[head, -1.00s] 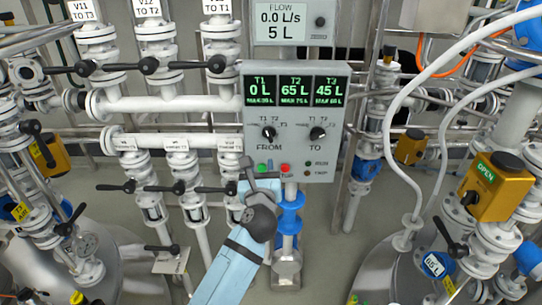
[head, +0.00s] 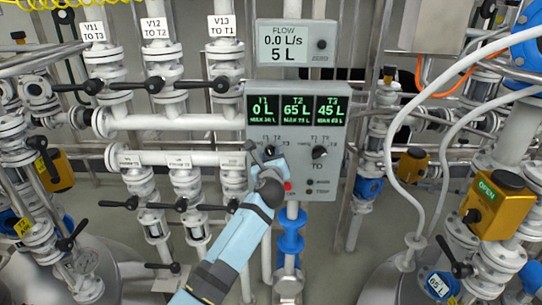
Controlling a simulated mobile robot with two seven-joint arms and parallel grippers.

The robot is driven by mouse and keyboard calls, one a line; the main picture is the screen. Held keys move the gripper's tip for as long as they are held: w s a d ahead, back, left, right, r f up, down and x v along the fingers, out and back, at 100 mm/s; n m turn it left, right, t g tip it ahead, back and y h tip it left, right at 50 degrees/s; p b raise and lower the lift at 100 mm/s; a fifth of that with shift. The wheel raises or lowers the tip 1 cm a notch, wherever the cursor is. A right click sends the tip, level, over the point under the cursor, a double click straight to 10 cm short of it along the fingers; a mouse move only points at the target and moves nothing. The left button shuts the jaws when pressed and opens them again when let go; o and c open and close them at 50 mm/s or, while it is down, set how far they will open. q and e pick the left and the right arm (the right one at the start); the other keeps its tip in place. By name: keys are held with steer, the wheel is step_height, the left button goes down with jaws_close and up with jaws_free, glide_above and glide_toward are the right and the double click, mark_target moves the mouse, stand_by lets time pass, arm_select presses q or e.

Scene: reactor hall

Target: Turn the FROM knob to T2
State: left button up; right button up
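The grey control panel (head: 337,185) hangs in the middle of the head view. Its displays read T1 0 L, T2 65 L and T3 45 L. The FROM knob (head: 270,150) is at the panel's lower left, partly hidden by my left gripper, so its pointing direction is unclear. The dark TO knob (head: 319,153) is to its right. My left gripper (head: 261,153) is in front of the FROM knob; I cannot tell whether it touches the knob or how far its fingers are apart. The FROM label and the green button are hidden behind it. My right gripper is not in view.
A flow meter (head: 290,45) above the panel reads 0.0 L/s and 5 L. Left of the panel are white pipes with black-handled valves (head: 154,85). A red button (head: 288,187) is just right of my wrist. A yellow OPEN actuator (head: 497,205) is at the right.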

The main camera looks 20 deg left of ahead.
arm_select(q)
steer(key=shift+w+a, duration=0.1)
steer(key=shift+w, duration=0.4)
jaws_close()
